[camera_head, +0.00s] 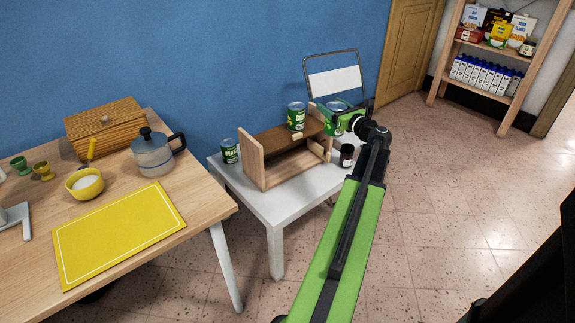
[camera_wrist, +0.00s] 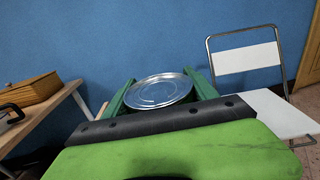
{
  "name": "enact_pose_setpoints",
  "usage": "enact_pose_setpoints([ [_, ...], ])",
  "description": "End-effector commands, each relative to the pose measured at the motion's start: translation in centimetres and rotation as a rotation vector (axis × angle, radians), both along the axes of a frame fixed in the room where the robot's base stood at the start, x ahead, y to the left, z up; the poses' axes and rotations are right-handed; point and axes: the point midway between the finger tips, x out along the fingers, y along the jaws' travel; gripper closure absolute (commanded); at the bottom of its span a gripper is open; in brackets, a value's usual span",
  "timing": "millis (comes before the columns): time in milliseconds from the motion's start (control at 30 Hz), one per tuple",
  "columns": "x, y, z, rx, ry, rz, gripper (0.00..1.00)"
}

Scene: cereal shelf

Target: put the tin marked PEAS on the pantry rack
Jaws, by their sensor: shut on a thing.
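My gripper (camera_head: 338,116) is shut on a tin (camera_head: 336,105) with a silver lid. In the wrist view the tin's lid (camera_wrist: 158,91) lies between the two green fingers (camera_wrist: 160,98). The tin's label is hidden, so I cannot read its mark. A small wooden rack (camera_head: 252,157) with a brown top board stands on the white table (camera_head: 262,203). The held tin is near the rack's right end; I cannot tell whether it touches the board. A green tin marked CORN (camera_head: 296,117) stands on the rack's top board.
A green tin that seems marked BEANS (camera_head: 230,151) stands on the white table left of the rack. A dark jar (camera_head: 347,155) stands at its right. A folding chair (camera_head: 334,80) is behind.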

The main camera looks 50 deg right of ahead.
Motion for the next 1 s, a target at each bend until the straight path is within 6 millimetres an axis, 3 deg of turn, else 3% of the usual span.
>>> enact_pose_setpoints([
  [300,3.9,7.3,-14.0,0.0,-0.001,-0.026,1.0],
  [500,5.8,11.7,-21.0,0.0,-0.001,-0.048,1.0],
  [700,6.6,13.8,-23.9,0.0,-0.001,-0.061,1.0],
  [1000,7.2,13.3,-23.8,-0.001,0.0,-0.065,1.0],
])
